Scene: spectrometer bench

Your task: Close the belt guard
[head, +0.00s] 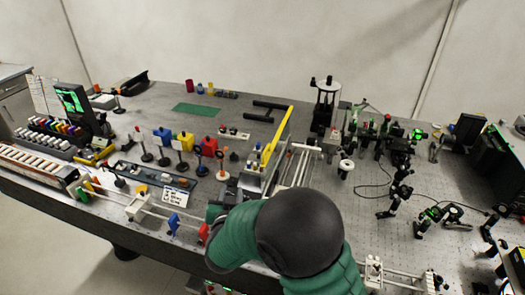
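What looks like the belt guard, a panel with a yellow edge (274,142), stands raised along the left side of a pale belt or roller unit (297,168) in the middle of the bench. It looks tilted up rather than lying over the unit. My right arm, green with a large black joint, comes in from the bottom and covers the near end of this unit. My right gripper (213,214) is near the arm's left end, in front of and left of the guard. Its fingers cannot be made out. My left gripper is out of view.
Coloured blocks on posts (184,139) and a dark tray (150,178) crowd the bench left of the guard. A black post stand (326,100) rises behind right. Optics mounts (400,150) and cables fill the right side. A green mat (196,110) lies at the back.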

